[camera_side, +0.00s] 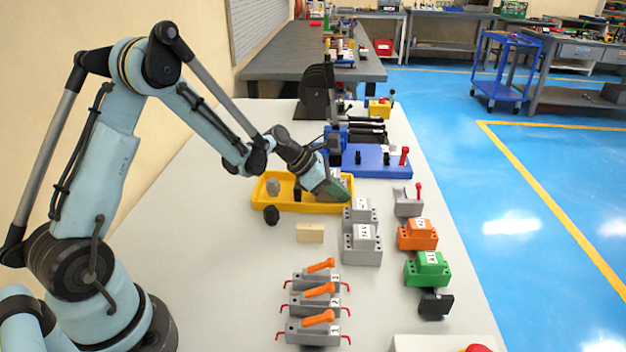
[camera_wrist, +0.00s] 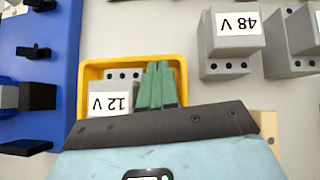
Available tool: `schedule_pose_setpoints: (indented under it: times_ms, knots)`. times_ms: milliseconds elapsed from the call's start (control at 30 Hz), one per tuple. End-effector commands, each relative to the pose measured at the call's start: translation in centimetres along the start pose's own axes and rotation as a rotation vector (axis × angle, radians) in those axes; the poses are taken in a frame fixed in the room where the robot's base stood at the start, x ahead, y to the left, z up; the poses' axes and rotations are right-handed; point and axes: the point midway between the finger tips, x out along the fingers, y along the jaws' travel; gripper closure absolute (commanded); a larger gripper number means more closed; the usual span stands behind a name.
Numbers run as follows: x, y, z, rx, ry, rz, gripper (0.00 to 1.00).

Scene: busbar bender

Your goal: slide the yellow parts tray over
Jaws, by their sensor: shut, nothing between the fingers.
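The yellow parts tray (camera_side: 305,208) lies on the grey bench in the side view, with a grey knob-like part (camera_side: 273,187) and a black part (camera_side: 297,192) at its left end. In the wrist view the tray (camera_wrist: 120,62) shows around a grey block labelled 12 V (camera_wrist: 108,98). My gripper (camera_side: 342,195) is at the right end of the tray, pointing down. Its green fingers (camera_wrist: 160,68) are shut together with nothing between them, beside the 12 V block and close to the tray's rim. I cannot tell whether they touch the tray.
The blue bender base (camera_side: 375,160) stands behind the tray. Grey blocks (camera_side: 362,245) are close in front of its right end. A black round knob (camera_side: 271,215) and a beige block (camera_side: 310,233) lie in front. The bench to the tray's left is clear.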

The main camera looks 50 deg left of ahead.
Motion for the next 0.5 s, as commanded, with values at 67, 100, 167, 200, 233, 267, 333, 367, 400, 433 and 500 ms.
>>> schedule_pose_setpoints:
  times_ms: [67,100,167,200,233,267,333,367,400,433,500]
  knots:
    - [0.0,0.0,0.0,0.000,0.000,0.000,1.00]
    - [0.0,0.0,0.0,0.000,0.000,0.000,1.00]
    - [0.0,0.0,0.0,0.000,0.000,0.000,1.00]
    - [0.1,0.0,0.1,0.001,0.000,0.000,1.00]
    - [0.2,0.0,0.2,0.001,0.000,-0.001,1.00]
    - [0.4,0.0,0.4,0.002,0.000,-0.001,1.00]
    - [1.3,-0.1,1.2,0.005,0.001,-0.004,1.00]
    - [1.8,-0.1,1.7,0.005,0.001,-0.005,1.00]
    - [2.5,-0.1,2.4,0.007,0.001,-0.005,1.00]
    - [3.0,-0.1,2.9,0.006,0.000,-0.005,1.00]
    - [4.1,-0.1,4.0,0.006,0.000,-0.005,1.00]
